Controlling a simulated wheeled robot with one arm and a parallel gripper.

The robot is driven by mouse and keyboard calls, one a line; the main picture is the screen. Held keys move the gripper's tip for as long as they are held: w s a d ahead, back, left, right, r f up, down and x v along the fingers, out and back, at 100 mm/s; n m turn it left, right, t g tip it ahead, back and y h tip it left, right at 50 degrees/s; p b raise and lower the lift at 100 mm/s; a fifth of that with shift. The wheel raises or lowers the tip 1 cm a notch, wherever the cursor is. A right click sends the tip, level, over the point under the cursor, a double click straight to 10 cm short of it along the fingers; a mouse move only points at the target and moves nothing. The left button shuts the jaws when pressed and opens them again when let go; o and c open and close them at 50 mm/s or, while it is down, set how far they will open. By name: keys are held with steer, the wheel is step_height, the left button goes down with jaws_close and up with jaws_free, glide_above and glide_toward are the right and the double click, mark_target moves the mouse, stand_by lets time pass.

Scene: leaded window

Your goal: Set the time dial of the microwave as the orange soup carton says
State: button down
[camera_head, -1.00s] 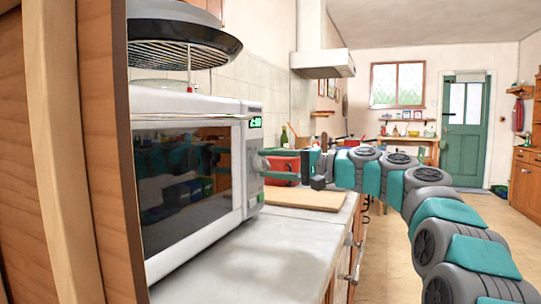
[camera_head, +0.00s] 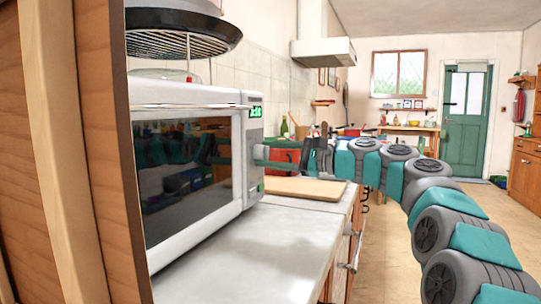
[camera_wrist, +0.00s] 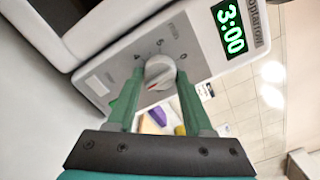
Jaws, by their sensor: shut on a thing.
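The white microwave (camera_head: 190,92) stands on the counter at the left. Its green display (camera_wrist: 229,27) reads 3:00 in the wrist view; the same display (camera_head: 255,112) is too small to read surely in the head view. The round time dial (camera_wrist: 160,70) sits below the display, with a red mark on its face and numbers around it. My gripper (camera_wrist: 160,76) is shut on the dial, one green finger on each side. In the head view my gripper (camera_head: 264,153) reaches the microwave's control panel from the right. I cannot make out the orange soup carton in either view.
The grey counter (camera_head: 250,240) in front of the microwave is clear. A wooden board (camera_head: 305,188) lies beyond it, with a red container (camera_head: 283,158) behind my gripper. A round dark rack (camera_head: 185,40) hangs above the microwave. A wooden panel (camera_head: 100,150) borders the left side.

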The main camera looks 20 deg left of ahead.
steer(key=shift+w+f+m, duration=0.1)
steer(key=shift+m, duration=0.2)
steer(key=shift+c, duration=1.5)
jaws_free()
steer(key=shift+d, duration=0.15)
steer(key=d, duration=0.7)
steer(key=shift+s+d+b, duration=0.3)
steer(key=shift+s, duration=0.05)
